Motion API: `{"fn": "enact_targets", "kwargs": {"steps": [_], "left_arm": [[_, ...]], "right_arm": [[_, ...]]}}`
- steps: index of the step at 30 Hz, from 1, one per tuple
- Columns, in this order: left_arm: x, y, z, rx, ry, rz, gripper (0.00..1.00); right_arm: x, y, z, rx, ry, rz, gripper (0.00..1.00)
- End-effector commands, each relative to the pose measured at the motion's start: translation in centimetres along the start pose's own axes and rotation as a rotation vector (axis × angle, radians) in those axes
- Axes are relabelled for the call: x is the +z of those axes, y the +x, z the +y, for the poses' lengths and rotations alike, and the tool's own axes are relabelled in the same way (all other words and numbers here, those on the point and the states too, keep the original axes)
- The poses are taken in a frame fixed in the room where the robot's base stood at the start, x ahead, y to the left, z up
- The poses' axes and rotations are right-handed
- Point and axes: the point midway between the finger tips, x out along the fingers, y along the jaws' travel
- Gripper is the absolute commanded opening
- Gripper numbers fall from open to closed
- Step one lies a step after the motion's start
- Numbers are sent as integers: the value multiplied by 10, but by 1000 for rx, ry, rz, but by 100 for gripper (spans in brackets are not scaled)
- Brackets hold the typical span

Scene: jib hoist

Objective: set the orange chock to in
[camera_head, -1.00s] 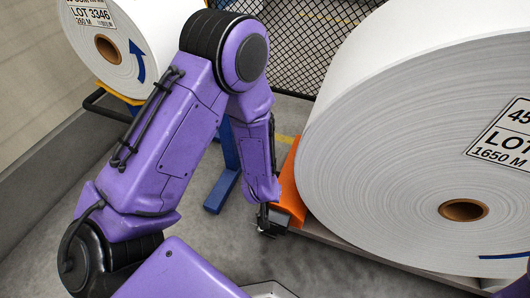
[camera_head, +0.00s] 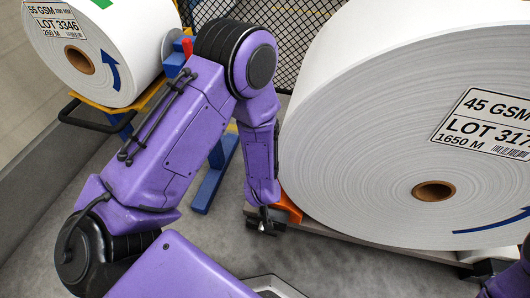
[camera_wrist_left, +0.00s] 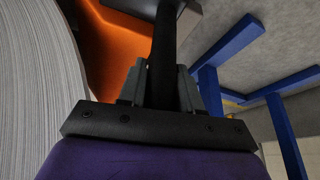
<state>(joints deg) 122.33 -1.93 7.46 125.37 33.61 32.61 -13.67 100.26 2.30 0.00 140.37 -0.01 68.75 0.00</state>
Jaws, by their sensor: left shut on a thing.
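The orange chock (camera_head: 288,207) is at the left foot of the big white roll (camera_head: 350,150) in the head view, partly hidden by the roll and my arm. In the left wrist view the chock (camera_wrist_left: 118,50) is a broad orange block beside the roll's layered edge (camera_wrist_left: 38,80). My left gripper (camera_head: 264,224) is low beside the chock. In the wrist view its fingers (camera_wrist_left: 160,85) are shut on a black bar (camera_wrist_left: 166,40) that runs along the chock; its join to the chock is not clear. A dark part at the head view's lower right edge may be my right gripper; its jaws cannot be made out.
The big roll rests on a low grey platform (camera_head: 340,230). A smaller roll (camera_head: 110,45) sits on a yellow-topped stand at upper left. Blue stand legs (camera_head: 212,180) reach the floor behind my arm. A black mesh fence (camera_head: 298,35) stands behind. Grey floor is open at lower left.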

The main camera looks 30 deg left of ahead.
Motion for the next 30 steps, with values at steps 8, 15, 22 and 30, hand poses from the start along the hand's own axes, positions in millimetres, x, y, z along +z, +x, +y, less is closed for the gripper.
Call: {"fn": "enact_targets", "kwargs": {"steps": [8, 15, 22, 30], "left_arm": [[0, 0, 3, 3, 5, 0, 55], [-2, -20, 4, 4, 6, 1, 55], [-3, -78, 4, 4, 6, 2, 55], [0, -106, 3, 3, 5, 0, 55]], "right_arm": [[0, 0, 0, 0, 0, 0, 43], [-4, -11, 1, 0, 0, 0, 43], [-15, -37, 3, 0, 0, 0, 43], [-20, -48, 4, 0, 0, 0, 43]]}}
